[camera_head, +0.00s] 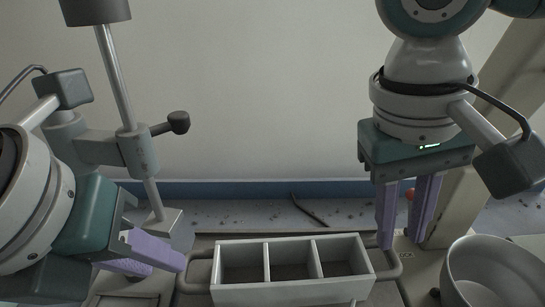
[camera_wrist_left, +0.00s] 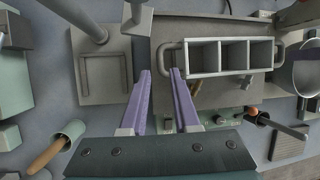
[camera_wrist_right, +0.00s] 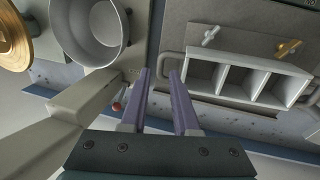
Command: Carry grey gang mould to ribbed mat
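The grey gang mould (camera_head: 291,289) is a pale open box with three compartments and a loop handle at each end. It also shows in the left wrist view (camera_wrist_left: 228,73) and the right wrist view (camera_wrist_right: 240,98). My left gripper (camera_head: 158,262) is open near the mould's left handle (camera_wrist_left: 161,58), which appears between its fingertips. My right gripper (camera_head: 402,246) is open above the right-hand handle (camera_head: 391,265); contact cannot be told. A small ribbed grey pad (camera_wrist_left: 288,144) lies in the left wrist view; I cannot tell whether it is the ribbed mat.
A round metal pan (camera_head: 492,278) stands close to the mould's right. A stand with a rod (camera_head: 115,75) rises at the left, its base (camera_head: 161,222) behind my left gripper. A dark thin tool (camera_head: 308,210) lies behind the mould, near the wall.

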